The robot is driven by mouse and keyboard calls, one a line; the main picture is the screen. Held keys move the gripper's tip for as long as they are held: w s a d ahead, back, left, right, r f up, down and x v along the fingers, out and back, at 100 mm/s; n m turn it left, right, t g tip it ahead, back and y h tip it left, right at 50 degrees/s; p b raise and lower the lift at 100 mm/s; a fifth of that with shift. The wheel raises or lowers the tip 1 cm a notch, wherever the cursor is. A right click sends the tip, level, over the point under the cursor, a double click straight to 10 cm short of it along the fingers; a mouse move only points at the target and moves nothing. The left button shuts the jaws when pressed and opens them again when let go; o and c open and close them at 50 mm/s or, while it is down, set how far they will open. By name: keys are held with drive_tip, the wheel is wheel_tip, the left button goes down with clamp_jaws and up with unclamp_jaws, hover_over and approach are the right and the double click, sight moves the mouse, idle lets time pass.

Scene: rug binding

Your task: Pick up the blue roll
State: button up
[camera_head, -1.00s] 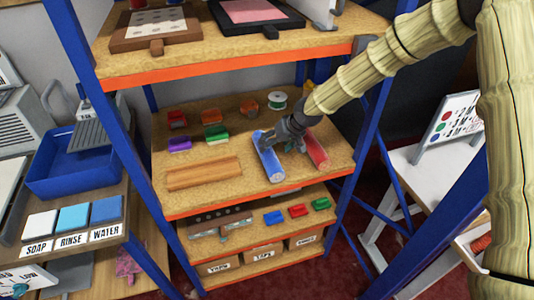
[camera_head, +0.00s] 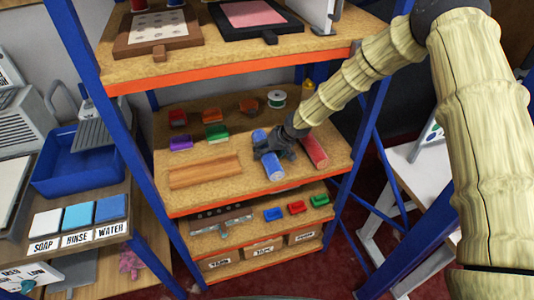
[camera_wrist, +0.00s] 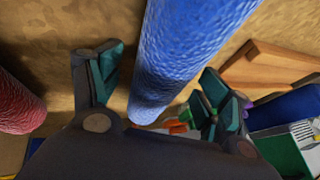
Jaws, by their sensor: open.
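The blue roll (camera_head: 274,171) lies on the middle shelf (camera_head: 225,199) near its front right part. My gripper (camera_head: 270,150) is over the roll and hides its middle; the two ends show. In the wrist view the blue roll (camera_wrist: 185,50) runs between the open fingers of my gripper (camera_wrist: 155,95). One finger is on each side of it. The left finger is clearly apart from the roll; the right finger is close to it, and I cannot tell whether it touches.
A red roll (camera_head: 314,150) lies just right of the blue one and also shows in the wrist view (camera_wrist: 18,105). A wooden block (camera_head: 205,171) lies to the left. Small coloured pieces (camera_head: 216,132) stand behind. A blue post (camera_head: 352,150) and the upper shelf (camera_head: 230,69) bound the space.

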drive_tip(key=c, duration=1.2)
drive_tip(key=shift+r, duration=0.1)
